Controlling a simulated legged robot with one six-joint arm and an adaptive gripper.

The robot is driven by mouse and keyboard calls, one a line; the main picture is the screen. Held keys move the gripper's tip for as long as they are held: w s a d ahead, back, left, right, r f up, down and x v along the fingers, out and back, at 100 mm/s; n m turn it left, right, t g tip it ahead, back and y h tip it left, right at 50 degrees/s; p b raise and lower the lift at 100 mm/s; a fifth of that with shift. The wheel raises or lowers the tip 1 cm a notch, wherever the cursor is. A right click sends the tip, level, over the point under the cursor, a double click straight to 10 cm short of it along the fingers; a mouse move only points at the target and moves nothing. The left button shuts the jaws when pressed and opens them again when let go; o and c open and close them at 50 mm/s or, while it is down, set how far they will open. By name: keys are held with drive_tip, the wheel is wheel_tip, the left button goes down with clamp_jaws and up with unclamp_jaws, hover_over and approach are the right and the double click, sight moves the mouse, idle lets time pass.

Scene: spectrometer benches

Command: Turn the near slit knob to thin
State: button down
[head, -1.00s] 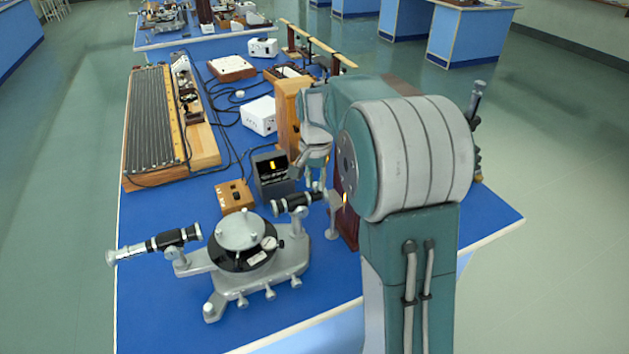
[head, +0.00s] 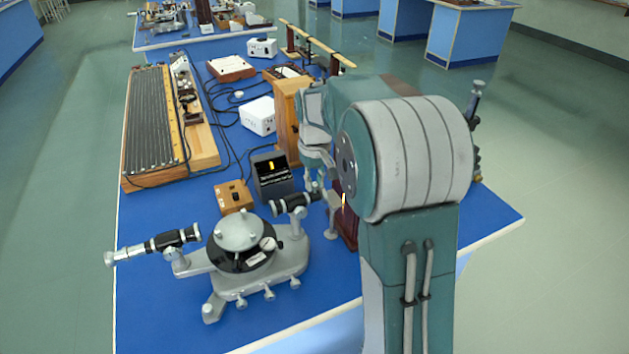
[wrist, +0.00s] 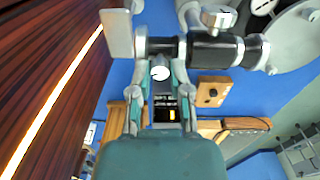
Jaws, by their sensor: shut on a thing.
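The near spectrometer (head: 258,265) stands on the blue bench, with a round silver table and two black-and-silver tubes. The near slit knob (wrist: 160,73) is small and pale, at the slit end of the right-hand tube (head: 297,203); this tube also shows in the wrist view (wrist: 215,51). My gripper (wrist: 161,79) is shut on the knob, one finger on each side. In the head view my gripper (head: 318,183) reaches down to the tube's end, and the knob is hidden there. A dark box (head: 272,178) with a lit yellow mark stands behind the tube; in the wrist view the box (wrist: 166,113) is partly hidden.
A dark red-brown housing (head: 346,226) with a bright slit stands close right of the tube's end. A small grey stand (head: 331,222) is between them. An orange box (head: 234,197) sits behind the spectrometer.

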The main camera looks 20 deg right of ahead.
sight(314, 183)
drive_tip(key=shift+w+r+n, duration=0.1)
drive_tip(key=shift+w+n, duration=0.05)
drive_tip(key=shift+n, duration=0.85)
drive_tip(key=c, duration=0.6)
unclamp_jaws()
wheel_tip(314, 183, up, 12)
drive_tip(key=shift+a+f, duration=0.1)
drive_tip(key=shift+f, duration=0.05)
